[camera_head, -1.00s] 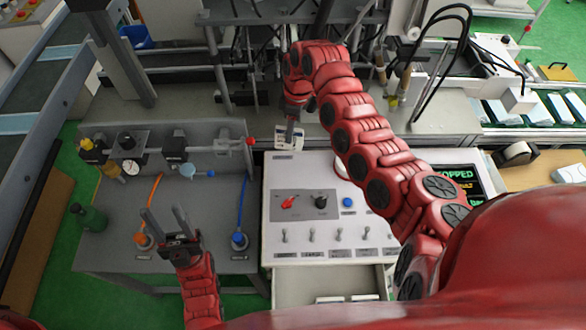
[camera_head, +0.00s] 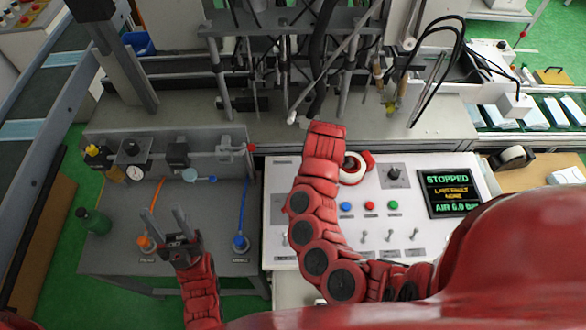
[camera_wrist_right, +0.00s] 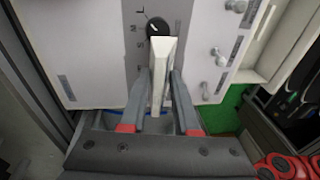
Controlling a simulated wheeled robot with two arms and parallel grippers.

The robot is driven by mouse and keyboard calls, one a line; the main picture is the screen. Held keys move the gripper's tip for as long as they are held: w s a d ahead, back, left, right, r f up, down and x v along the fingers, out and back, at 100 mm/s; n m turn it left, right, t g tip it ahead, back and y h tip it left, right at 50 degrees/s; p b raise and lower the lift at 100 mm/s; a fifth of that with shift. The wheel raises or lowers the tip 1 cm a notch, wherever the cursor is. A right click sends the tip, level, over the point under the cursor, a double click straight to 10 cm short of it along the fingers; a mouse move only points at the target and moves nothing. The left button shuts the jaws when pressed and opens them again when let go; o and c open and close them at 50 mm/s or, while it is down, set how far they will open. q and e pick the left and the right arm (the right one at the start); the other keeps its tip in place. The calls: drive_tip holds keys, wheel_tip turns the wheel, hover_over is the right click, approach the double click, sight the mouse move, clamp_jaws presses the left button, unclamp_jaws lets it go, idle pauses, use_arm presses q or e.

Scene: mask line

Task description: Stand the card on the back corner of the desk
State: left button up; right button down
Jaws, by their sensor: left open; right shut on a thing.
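The white card (camera_wrist_right: 161,58) shows nearly edge-on in the right wrist view, between the fingers of my right gripper (camera_wrist_right: 161,82), which is shut on it. Beyond its top is a black knob on the white desk panel (camera_wrist_right: 205,28). In the head view the desk (camera_head: 280,185) is the white-topped console, and my right arm crosses its left part. That arm hides the right gripper and the card there, so I cannot tell whether the card touches the desk. My left gripper (camera_head: 163,220) is open and empty over the grey bench.
A red-and-white round part (camera_head: 353,168) and a black display reading STOPPED (camera_head: 449,193) are on the desk. Its buttons and toggle switches are close together. The grey bench (camera_head: 200,205) on the left carries hoses and a gauge. Machine posts stand behind the desk.

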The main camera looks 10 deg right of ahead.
drive_tip(key=w+b, duration=0.2)
drive_tip(key=w, duration=0.2)
drive_tip(key=w+a+f+b, duration=0.1)
drive_tip(key=w+b, duration=0.1)
drive_tip(key=w, duration=0.2)
drive_tip(key=w+a+b, duration=0.1)
drive_tip(key=w+b, duration=0.1)
drive_tip(key=w, duration=0.3)
drive_tip(key=shift+f+b, duration=0.25)
drive_tip(key=shift+b, duration=0.15)
drive_tip(key=shift+w+a+r, duration=0.1)
drive_tip(key=shift+w+a, duration=0.05)
drive_tip(key=shift+w, duration=0.2)
drive_tip(key=shift+s+f+p, duration=0.1)
drive_tip(key=shift+f+p, duration=0.45)
drive_tip(key=shift+f, duration=0.1)
wheel_tip(320, 180, down, 2)
drive_tip(key=shift+f, duration=0.1)
drive_tip(key=shift+f, duration=0.25)
drive_tip(key=c, duration=0.6)
unclamp_jaws()
drive_tip(key=shift+r, duration=0.1)
drive_tip(key=shift+c, duration=0.2)
